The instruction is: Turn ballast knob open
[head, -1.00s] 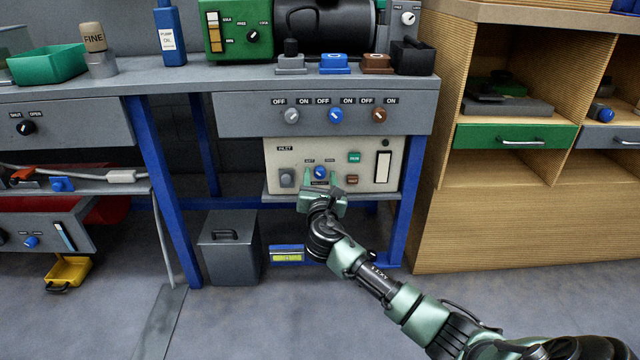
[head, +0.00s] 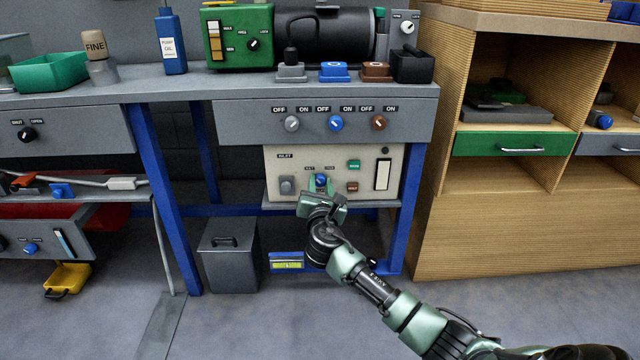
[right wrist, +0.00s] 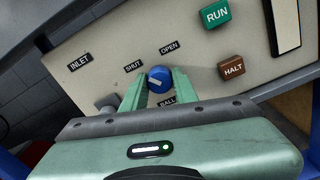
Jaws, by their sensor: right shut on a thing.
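The blue ballast knob (head: 321,181) sits low on the cream control panel (head: 275,165), between the SHUT and OPEN labels. In the right wrist view the knob (right wrist: 159,76) shows a white mark on its face, and a partly hidden label below it begins with "BALL". My right gripper (head: 321,187) reaches the panel from below and in front. In the right wrist view its two green fingers (right wrist: 158,88) stand on either side of the knob and are shut on it. My left gripper is in neither view.
On the same panel, a green RUN button (right wrist: 216,14) and a red-brown HALT button (right wrist: 232,67) lie right of the knob. A grey INLET knob (head: 287,185) is to its left. A drawer front with three knobs (head: 230,115) overhangs the panel.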

